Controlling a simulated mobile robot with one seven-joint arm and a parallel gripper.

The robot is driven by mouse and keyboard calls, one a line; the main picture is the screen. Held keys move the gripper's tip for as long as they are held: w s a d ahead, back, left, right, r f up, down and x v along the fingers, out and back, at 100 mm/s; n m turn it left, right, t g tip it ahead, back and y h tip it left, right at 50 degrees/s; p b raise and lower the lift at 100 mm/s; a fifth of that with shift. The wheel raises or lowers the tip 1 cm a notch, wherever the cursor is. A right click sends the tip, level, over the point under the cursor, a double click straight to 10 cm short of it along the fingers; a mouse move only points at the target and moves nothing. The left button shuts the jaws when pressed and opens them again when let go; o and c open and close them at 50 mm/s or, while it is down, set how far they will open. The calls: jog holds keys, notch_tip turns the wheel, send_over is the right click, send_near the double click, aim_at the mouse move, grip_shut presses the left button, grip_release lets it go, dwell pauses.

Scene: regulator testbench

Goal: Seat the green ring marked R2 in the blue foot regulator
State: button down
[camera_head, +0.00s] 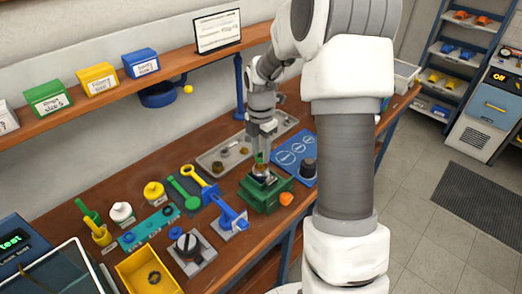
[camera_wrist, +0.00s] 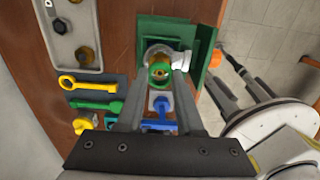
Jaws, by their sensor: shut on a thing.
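My gripper (camera_head: 262,152) points down over the green vise (camera_head: 268,196) on the bench. In the wrist view its fingertips (camera_wrist: 166,73) are shut on a small green ring (camera_wrist: 158,72). The ring is over the mouth of a metallic regulator body (camera_head: 259,170), with brass showing through its middle. That body stands in the vise, which also shows in the wrist view (camera_wrist: 168,28). I cannot tell whether the ring touches the body or sits in it. The R2 mark is not legible, and no blue foot is visible on the body.
A blue tool on a grey plate (camera_head: 230,214) stands left of the vise. An orange knob (camera_head: 286,198) projects at the vise's right. A grey tray (camera_head: 232,150) and a blue mat (camera_head: 290,148) lie behind. Yellow and green wrenches (camera_head: 184,190) lie left. A shelf (camera_head: 180,75) runs above.

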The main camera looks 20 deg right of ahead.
jog(key=shift+f+b, duration=0.65)
jog(key=shift+f, duration=0.75)
dwell(1.3)
grip_release()
dwell(0.6)
jog(key=shift+r, duration=0.1)
jog(key=shift+r+p, duration=3.3)
jog(key=shift+r, duration=0.6)
